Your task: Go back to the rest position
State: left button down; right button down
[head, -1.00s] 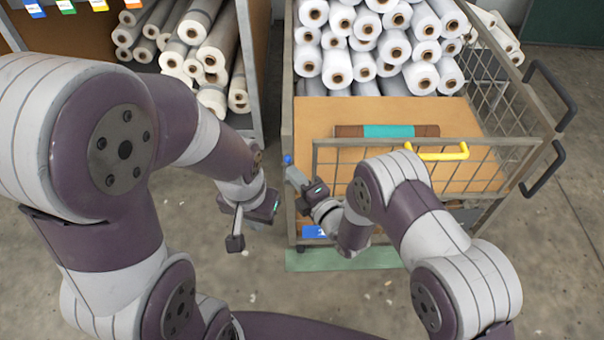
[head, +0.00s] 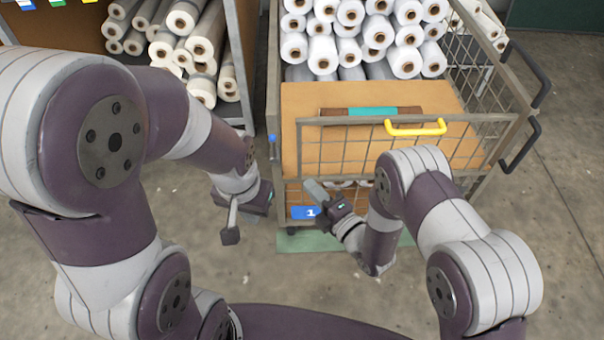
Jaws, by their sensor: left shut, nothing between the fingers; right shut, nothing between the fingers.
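My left gripper (head: 230,236) hangs over the bare floor to the left of the cart, its fingers pointing down and together with nothing in them. My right gripper (head: 315,188) is in front of the cart's lower front mesh, near the blue label marked 1. Its fingers point up and left, shut and empty. The wire-sided cart (head: 286,190) stands ahead, with a yellow handle (head: 415,128) on its front gate. A blue knob (head: 272,138) is on its left front post, apart from both grippers. I cannot tell whether the gate is latched.
White rolls (head: 350,38) are stacked at the back of the cart. A brown and teal roll (head: 372,112) lies on the cardboard-coloured surface. A rack (head: 245,60) of rolls stands at the back left. A green floor strip (head: 300,242) lies under the cart's front. Floor to the right is clear.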

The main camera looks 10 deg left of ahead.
jog(key=s+d+f+m+g+h, duration=0.1)
jog(key=d+f+m+g+h, duration=0.15)
jog(key=f+m, duration=0.2)
jog(key=s+d+f+m+g+h, duration=0.2)
jog(key=f+m+h, duration=0.1)
jog(key=f, duration=0.3)
jog(key=s+d+r+m+g+h, duration=0.3)
jog(key=d+m+h, duration=0.1)
jog(key=d+m, duration=0.25)
jog(key=s+d+r+m+g+h, duration=0.2)
jog(key=s+d+m+h, duration=0.1)
jog(key=d+m, duration=0.35)
jog(key=s+d+r+m+g+h, duration=0.1)
jog(key=s+d+r+m, duration=0.25)
jog(key=r, duration=0.25)
jog(key=s+d+r+m+g, duration=0.1)
jog(key=s+d+r+m, duration=0.25)
jog(key=r, duration=0.25)
notch_tip(320, 180, up, 28)
jog(key=w+d+t+p, duration=0.1)
jog(key=w+d+p, duration=0.1)
jog(key=p, duration=2.2)
jog(key=shift+w+d+f+p, duration=0.15)
jog(key=shift+d+f+p, duration=0.05)
jog(key=shift+d+p, duration=0.1)
